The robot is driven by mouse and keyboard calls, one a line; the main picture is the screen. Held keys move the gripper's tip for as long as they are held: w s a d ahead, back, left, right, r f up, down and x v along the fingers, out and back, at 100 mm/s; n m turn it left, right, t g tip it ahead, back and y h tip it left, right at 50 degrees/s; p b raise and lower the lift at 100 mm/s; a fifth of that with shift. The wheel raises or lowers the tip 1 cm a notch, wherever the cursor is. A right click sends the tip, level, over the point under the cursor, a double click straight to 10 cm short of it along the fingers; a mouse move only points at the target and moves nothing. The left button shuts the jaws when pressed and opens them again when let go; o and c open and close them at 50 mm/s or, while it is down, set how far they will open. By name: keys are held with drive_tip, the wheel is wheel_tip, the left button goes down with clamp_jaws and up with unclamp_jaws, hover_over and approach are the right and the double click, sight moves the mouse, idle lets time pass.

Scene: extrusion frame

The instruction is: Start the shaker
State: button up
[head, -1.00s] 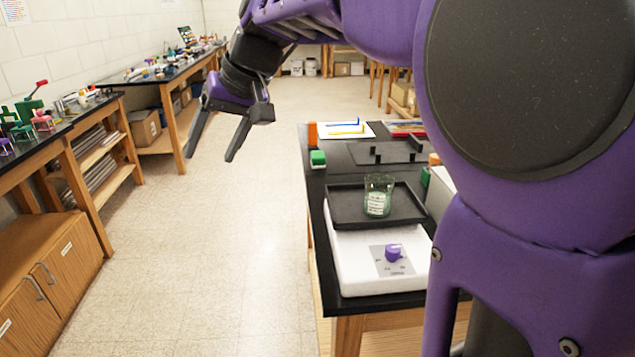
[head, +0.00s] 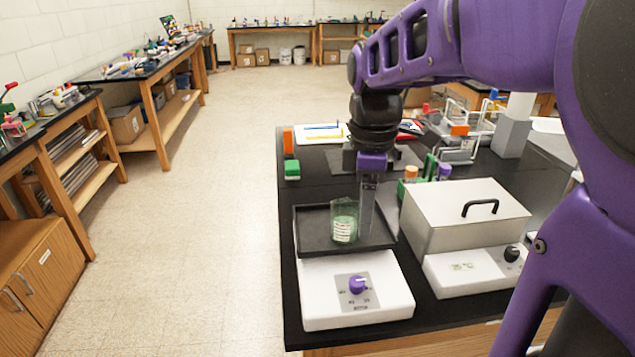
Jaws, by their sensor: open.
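The shaker is a white box (head: 325,312) with a black tray (head: 313,237) on top, at the front left of the black bench. Its front panel carries a purple knob (head: 357,285) with small marks around it. A glass beaker (head: 344,222) with greenish contents stands upright on the tray. My gripper (head: 367,228) points down just right of the beaker, over the tray's right part, seen nearly edge-on. It is open and holds nothing visible. I cannot tell whether it touches the beaker or tray. The knob is uncovered, nearer than the gripper.
A grey metal box with a black handle (head: 463,215) and a dark knob (head: 512,254) stands close right of the shaker. Green blocks (head: 292,170) and orange blocks (head: 288,141) stand farther back. Racks and tubes (head: 460,135) stand back right. The floor (head: 190,230) at left is clear.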

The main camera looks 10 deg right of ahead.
sight(357, 280)
wheel_tip(357, 280, down, 17)
drive_tip(key=b, duration=1)
drive_tip(key=shift+r, duration=0.2)
clamp_jaws()
